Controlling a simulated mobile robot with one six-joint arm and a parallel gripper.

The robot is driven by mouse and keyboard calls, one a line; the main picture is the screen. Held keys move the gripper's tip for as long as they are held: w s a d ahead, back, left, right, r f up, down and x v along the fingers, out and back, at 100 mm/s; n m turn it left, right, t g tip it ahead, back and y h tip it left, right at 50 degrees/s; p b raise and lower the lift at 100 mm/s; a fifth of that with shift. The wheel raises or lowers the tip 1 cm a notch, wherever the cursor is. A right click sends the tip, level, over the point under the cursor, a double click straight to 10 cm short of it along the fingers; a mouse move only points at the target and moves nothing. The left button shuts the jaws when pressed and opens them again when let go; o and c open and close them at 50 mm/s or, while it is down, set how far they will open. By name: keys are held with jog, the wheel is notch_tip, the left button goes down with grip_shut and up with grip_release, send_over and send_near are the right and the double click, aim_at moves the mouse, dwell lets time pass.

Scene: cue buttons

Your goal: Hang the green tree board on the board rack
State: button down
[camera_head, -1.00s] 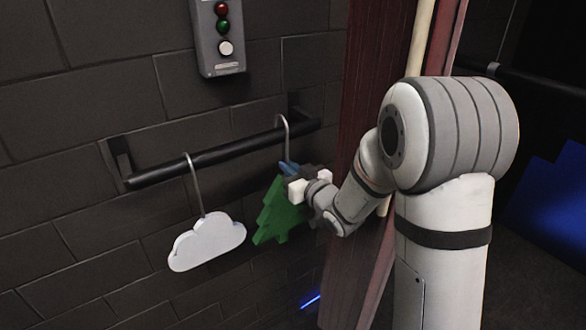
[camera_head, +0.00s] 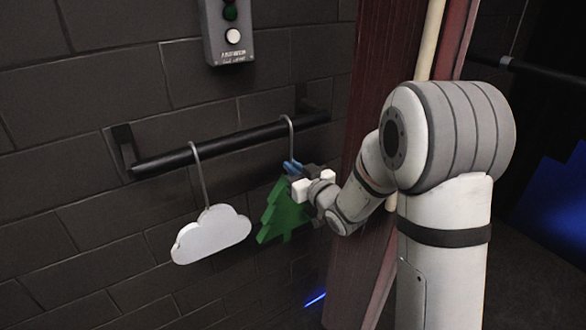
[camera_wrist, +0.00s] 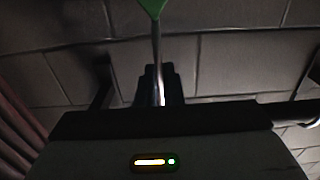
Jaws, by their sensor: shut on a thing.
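The green tree board (camera_head: 283,213) is upright below the right part of the dark bar of the board rack (camera_head: 225,145). Its wire hook (camera_head: 290,135) curves over the bar; whether it bears on the bar cannot be told. My gripper (camera_head: 293,168), with blue fingertips, is shut on the hook's stem just above the tree's top. In the wrist view the green tip (camera_wrist: 152,6) shows at the top edge, and the stem (camera_wrist: 156,45) runs into my dark fingers (camera_wrist: 158,85). The gripper hides part of the tree's upper right side.
A white cloud board (camera_head: 211,235) hangs by its own hook on the bar, left of the tree. A grey button box (camera_head: 230,45) is on the brick wall above. A dark red curtain (camera_head: 345,200) stands close to the right of my gripper.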

jog(key=shift+r, duration=0.15)
jog(key=c, duration=1.6)
grip_release()
jog(key=shift+o, duration=1)
jog(key=shift+f, duration=0.25)
jog(key=o, duration=0.4)
jog(key=shift+r, duration=0.1)
jog(key=b+v, duration=0.2)
jog(key=v, duration=0.9)
jog(key=shift+b, duration=0.4)
jog(key=shift+d, duration=0.1)
